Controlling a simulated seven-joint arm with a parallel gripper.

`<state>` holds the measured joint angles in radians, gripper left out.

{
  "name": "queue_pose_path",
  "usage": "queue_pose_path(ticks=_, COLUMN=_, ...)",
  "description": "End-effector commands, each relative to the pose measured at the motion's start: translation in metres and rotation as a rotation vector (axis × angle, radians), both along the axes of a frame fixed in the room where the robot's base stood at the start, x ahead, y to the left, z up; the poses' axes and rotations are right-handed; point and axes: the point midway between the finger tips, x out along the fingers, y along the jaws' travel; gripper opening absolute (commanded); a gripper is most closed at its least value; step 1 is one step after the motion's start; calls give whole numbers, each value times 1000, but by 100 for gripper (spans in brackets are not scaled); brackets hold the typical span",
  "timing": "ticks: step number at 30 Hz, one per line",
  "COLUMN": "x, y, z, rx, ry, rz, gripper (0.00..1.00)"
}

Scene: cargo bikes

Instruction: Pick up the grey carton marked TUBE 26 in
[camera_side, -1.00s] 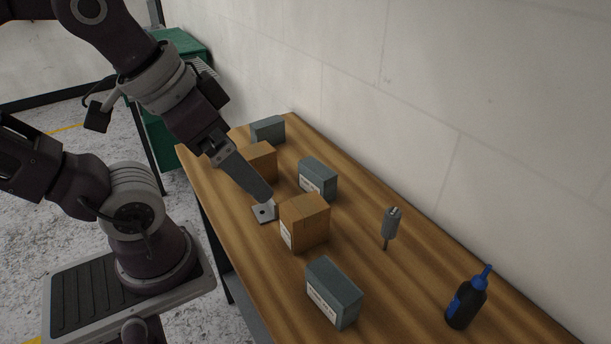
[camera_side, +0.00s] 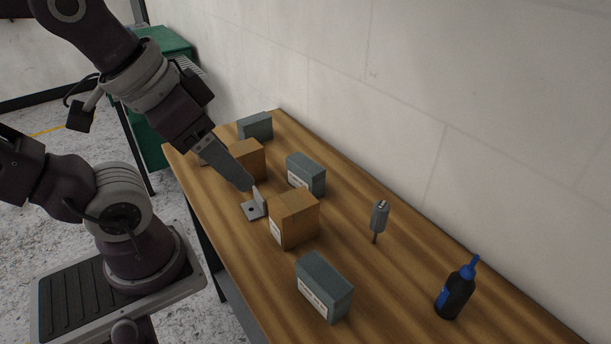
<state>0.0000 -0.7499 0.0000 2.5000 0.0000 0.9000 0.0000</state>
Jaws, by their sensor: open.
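Three grey cartons stand on the table: one at the far end (camera_side: 256,127), one in the middle by the wall side (camera_side: 307,172) and one at the near end (camera_side: 326,285). The middle and near ones show white labels, too small to read, so I cannot tell which is TUBE 26 in. My gripper (camera_side: 247,184) points down over the table, left of the middle grey carton and just above a grey metal bracket. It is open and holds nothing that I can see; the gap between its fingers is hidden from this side.
Brown cartons stand beside the gripper (camera_side: 248,153) and in front of it (camera_side: 294,219). The L-shaped bracket (camera_side: 252,210) lies between them. A wall runs behind the table (camera_side: 400,280).

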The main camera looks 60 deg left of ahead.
Motion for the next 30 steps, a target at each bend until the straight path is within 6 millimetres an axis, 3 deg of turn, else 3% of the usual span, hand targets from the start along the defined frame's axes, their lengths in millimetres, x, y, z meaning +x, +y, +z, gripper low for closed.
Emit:
queue_pose_path(ticks=5, x=13, y=2, z=2, rx=-37, ry=30, rz=75, gripper=66)
queue_pose_path(ticks=8, x=52, y=13, z=3, rx=-137, ry=107, rz=302, gripper=66)
queue_pose_path(ticks=10, x=90, y=26, z=-5, rx=-221, ry=174, rz=532, gripper=66)
queue_pose_path(ticks=13, x=145, y=55, z=-34, rx=-318, ry=260, rz=884, gripper=66)
queue_pose_path(ticks=15, x=177, y=78, z=-64, rx=-365, ry=306, rz=1128, gripper=66)
queue_pose_path(ticks=18, x=207, y=107, z=-109, rx=-399, ry=347, rz=1412, gripper=66)
queue_pose_path(ticks=21, x=219, y=124, z=-139, rx=-411, ry=364, rz=1583, gripper=66)
queue_pose_path(ticks=23, x=223, y=129, z=-148, rx=-415, ry=366, rz=1633, gripper=66)
queue_pose_path(ticks=30, x=223, y=133, z=-181, rx=-414, ry=371, rz=1659, gripper=66)
